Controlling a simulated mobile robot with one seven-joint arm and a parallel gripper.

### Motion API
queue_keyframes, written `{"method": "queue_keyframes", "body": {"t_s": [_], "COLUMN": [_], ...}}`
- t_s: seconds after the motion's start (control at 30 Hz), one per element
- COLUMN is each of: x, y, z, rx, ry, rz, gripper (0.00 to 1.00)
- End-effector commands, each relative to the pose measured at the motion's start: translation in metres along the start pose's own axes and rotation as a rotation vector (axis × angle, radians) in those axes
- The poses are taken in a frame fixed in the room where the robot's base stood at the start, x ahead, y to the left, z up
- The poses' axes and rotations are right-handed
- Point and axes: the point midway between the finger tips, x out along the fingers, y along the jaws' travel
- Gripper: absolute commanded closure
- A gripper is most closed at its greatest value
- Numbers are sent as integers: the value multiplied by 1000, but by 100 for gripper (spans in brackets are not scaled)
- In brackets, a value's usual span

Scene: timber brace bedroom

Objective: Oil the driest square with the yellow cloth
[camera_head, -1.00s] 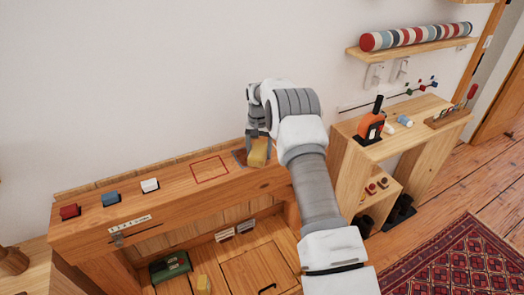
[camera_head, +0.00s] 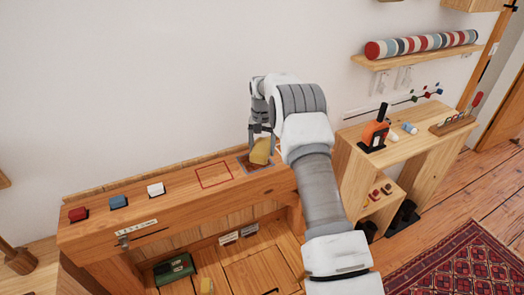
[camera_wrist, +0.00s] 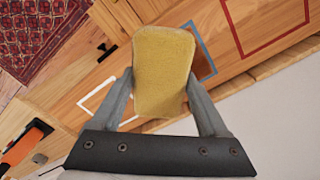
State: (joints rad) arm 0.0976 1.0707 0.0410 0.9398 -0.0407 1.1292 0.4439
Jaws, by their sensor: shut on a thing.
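My gripper (camera_head: 262,130) is shut on the yellow cloth (camera_head: 261,151), a thick pad held tilted over the right part of the wooden bench top. The cloth fills the middle of the wrist view (camera_wrist: 163,70) between my fingers. It partly covers the blue-outlined square (camera_wrist: 205,45), whose visible wood looks darker brown. The red-outlined square (camera_head: 213,175) lies to its left in the head view, with wood like the bench around it. A white-outlined square (camera_wrist: 88,103) shows in the wrist view; my arm hides it in the head view. Whether the cloth touches the wood is unclear.
Red (camera_head: 77,214), blue (camera_head: 118,201) and white (camera_head: 155,190) blocks sit along the bench's left part. A green box (camera_head: 173,267) and another yellow piece (camera_head: 206,285) are below. A shelf unit (camera_head: 400,150) with an orange tool (camera_head: 375,133) stands close right of my arm.

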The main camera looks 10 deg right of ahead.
Motion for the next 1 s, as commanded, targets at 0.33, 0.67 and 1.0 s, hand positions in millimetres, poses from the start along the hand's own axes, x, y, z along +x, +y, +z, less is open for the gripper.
{"method": "queue_keyframes", "body": {"t_s": [0.33,0.67,1.0], "x": [-10,-30,-40], "y": [0,0,0], "z": [0,0,0], "rx": [0,-1,-1], "ry": [0,2,1], "rz": [0,-1,-1], "gripper": [67,67,67]}}
